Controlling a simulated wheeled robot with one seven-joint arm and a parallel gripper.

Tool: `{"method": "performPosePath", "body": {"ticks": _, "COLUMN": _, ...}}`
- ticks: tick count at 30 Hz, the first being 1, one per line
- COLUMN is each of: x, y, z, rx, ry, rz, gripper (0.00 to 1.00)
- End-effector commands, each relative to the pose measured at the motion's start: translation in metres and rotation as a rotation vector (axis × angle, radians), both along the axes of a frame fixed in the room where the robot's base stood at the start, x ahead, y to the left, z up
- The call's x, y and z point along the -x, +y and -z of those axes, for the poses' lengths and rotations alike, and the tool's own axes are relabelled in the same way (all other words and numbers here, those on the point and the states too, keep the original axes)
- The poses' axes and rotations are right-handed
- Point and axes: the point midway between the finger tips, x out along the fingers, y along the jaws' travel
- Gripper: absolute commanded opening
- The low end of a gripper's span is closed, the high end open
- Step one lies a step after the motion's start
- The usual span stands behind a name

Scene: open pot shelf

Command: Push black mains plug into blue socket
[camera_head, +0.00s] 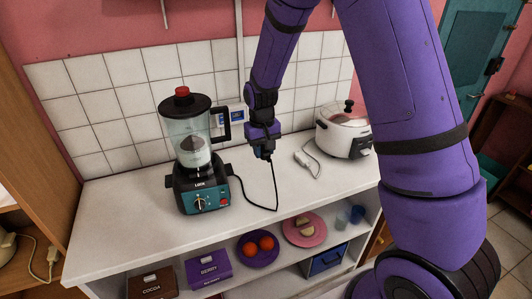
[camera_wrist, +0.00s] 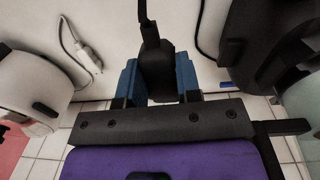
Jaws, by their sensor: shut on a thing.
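My gripper (camera_head: 262,154) hangs above the counter, between the blender and the white cooker, with its fingers downward. It is shut on the black mains plug (camera_wrist: 157,72), which sits between the two blue fingers in the wrist view. The plug is mostly hidden by the gripper in the head view. Its black cord hangs down to the counter and runs left to the blender (camera_head: 197,155). The blue socket (camera_head: 237,115) is on the tiled wall, to the left of and behind my gripper, partly beside the blender's handle. The plug is apart from it.
The white cooker (camera_head: 345,135) stands at right on the counter (camera_head: 130,215); its white plug (camera_head: 302,158) lies loose beside it. The shelf below holds boxes, plates of food and cups. The counter's front middle is clear except for the cord.

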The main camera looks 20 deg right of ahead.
Motion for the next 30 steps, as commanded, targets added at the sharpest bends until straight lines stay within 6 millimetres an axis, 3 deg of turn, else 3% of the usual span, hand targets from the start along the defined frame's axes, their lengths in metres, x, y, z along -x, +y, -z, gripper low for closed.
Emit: {"method": "performPosePath", "body": {"ticks": 30, "x": -0.070, "y": 0.001, "z": 0.000, "rx": 0.000, "ry": -0.001, "rz": 0.000, "gripper": 0.01}}
